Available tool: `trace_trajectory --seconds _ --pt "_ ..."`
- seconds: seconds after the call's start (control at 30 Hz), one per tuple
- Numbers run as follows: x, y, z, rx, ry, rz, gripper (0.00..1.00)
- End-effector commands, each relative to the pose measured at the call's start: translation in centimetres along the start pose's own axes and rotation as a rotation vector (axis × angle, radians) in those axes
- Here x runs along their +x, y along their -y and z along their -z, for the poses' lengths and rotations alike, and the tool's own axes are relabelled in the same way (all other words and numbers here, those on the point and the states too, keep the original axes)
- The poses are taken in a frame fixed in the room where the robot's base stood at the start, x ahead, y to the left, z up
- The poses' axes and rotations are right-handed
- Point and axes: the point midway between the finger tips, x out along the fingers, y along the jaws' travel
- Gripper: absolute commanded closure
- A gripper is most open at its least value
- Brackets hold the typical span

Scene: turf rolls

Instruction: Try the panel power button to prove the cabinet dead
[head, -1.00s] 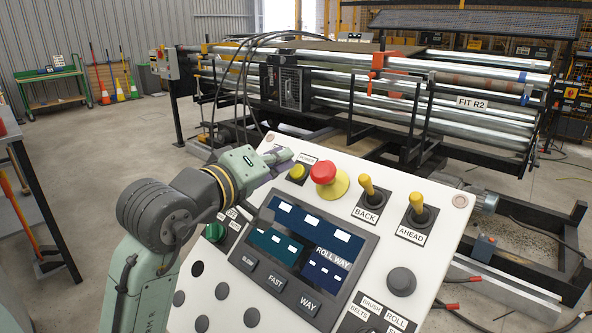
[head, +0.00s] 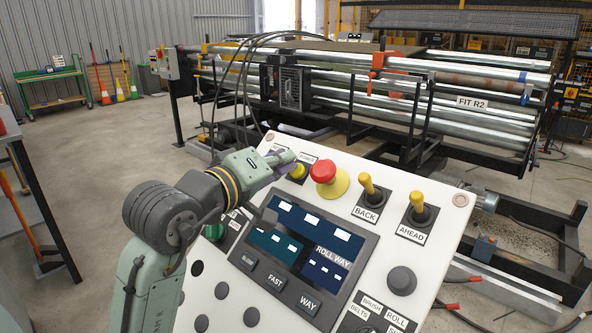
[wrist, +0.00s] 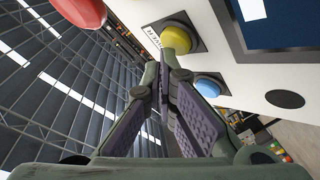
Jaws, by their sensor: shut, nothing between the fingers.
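The panel power button is yellow. It sits at the top of the white control panel (head: 395,225), partly covered by my gripper in the head view (head: 299,172). In the wrist view the yellow power button (wrist: 177,39) stands in a dark square surround with a POWER label beside it. My gripper (head: 288,158) is shut and empty, its fingertips right by the button. In the wrist view the closed fingertips (wrist: 160,62) lie just below the button; I cannot tell whether they touch it. The panel display (head: 305,245) shows blue tiles with white boxes.
A red mushroom button (head: 323,171) on a yellow base stands close right of the power button. Two yellow-topped levers, BACK (head: 367,187) and AHEAD (head: 417,205), stand farther right. A blue button (wrist: 209,87) is close to my fingers in the wrist view. The roller machine (head: 400,90) stands behind.

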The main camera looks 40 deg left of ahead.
Motion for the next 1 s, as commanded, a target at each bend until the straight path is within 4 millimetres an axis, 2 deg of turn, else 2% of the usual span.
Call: trace_trajectory --seconds 1.0 --pt "0.55 0.38 -0.41 0.001 0.0 -0.001 1.0"
